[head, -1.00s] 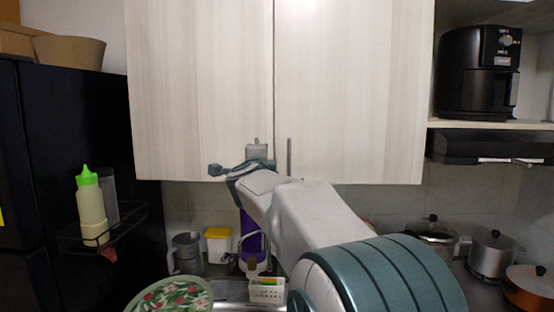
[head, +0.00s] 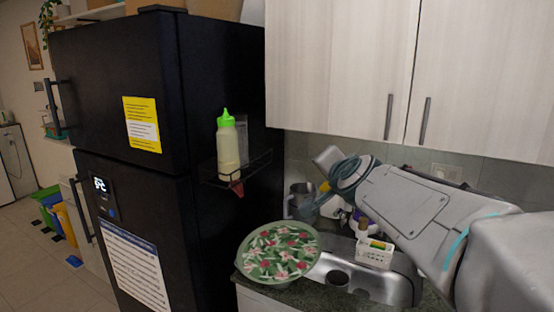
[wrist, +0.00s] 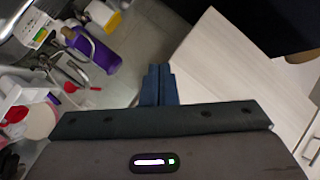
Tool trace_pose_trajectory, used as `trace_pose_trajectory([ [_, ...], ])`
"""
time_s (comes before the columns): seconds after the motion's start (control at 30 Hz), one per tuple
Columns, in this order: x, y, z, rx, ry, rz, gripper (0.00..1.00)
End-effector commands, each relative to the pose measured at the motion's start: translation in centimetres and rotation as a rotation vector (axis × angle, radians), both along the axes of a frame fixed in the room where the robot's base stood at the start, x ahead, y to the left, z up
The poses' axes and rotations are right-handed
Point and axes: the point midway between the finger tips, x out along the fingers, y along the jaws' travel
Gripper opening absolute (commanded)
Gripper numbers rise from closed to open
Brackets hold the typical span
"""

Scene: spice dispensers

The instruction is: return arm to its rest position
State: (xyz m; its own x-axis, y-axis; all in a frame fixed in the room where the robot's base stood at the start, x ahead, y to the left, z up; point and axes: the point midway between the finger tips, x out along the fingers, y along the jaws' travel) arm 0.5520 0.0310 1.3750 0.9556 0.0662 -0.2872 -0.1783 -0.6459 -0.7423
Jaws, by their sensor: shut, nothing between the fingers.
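My arm (head: 410,210) reaches in from the right in the head view, in front of the sink and below the wall cabinet. My gripper (head: 303,210) is at its far end, near the grey pitcher and above the back of the counter. In the wrist view my gripper (wrist: 158,70) shows two dark fingers pressed together, with nothing between them. It appears clear of the objects around it, though the exact gap cannot be told.
A black fridge (head: 135,60) stands at left, its side rack holding a green-capped bottle (head: 228,150). A floral-covered bowl (head: 278,250) sits by the sink (head: 385,285). The wall cabinet (head: 345,60) hangs above. A purple bottle (wrist: 95,50) shows in the wrist view.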

Motion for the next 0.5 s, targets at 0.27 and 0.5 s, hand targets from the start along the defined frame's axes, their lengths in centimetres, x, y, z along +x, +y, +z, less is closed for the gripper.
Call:
trace_pose_trajectory([
  [0.27, -14.6, 0.8, -13.6, -0.437, 0.477, 0.372, 0.00],
  [0.5, -24.3, -2.0, -20.3, -0.655, 0.785, 0.544, 0.00],
])
